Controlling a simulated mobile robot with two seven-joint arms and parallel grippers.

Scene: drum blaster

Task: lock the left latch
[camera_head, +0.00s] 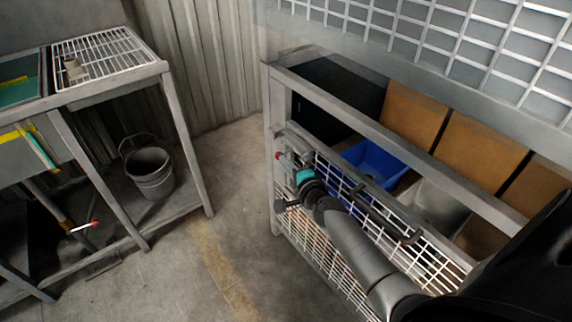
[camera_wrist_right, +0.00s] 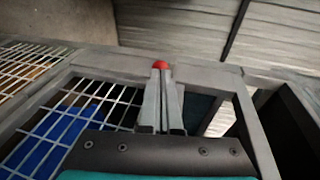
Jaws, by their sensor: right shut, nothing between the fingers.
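The left latch shows as a small red knob (camera_head: 278,156) at the left end of the grey frame's front; the rest of the latch is hidden or too small to make out. In the right wrist view the red knob (camera_wrist_right: 160,65) sits just at the fingertips. My right gripper (camera_head: 288,162) reaches in from the lower right, with a teal band behind its fingers. Its fingers (camera_wrist_right: 161,82) are together and empty, pointing at the knob. Whether they touch it I cannot tell. My left gripper is not in view.
The metal frame (camera_head: 375,128) has a white wire-mesh front panel (camera_head: 435,268) with a dark bar handle. Behind it are a blue bin (camera_head: 372,160) and brown boxes (camera_head: 414,112). A mesh panel hangs above right. A workbench with a bucket (camera_head: 149,172) stands left; floor between is clear.

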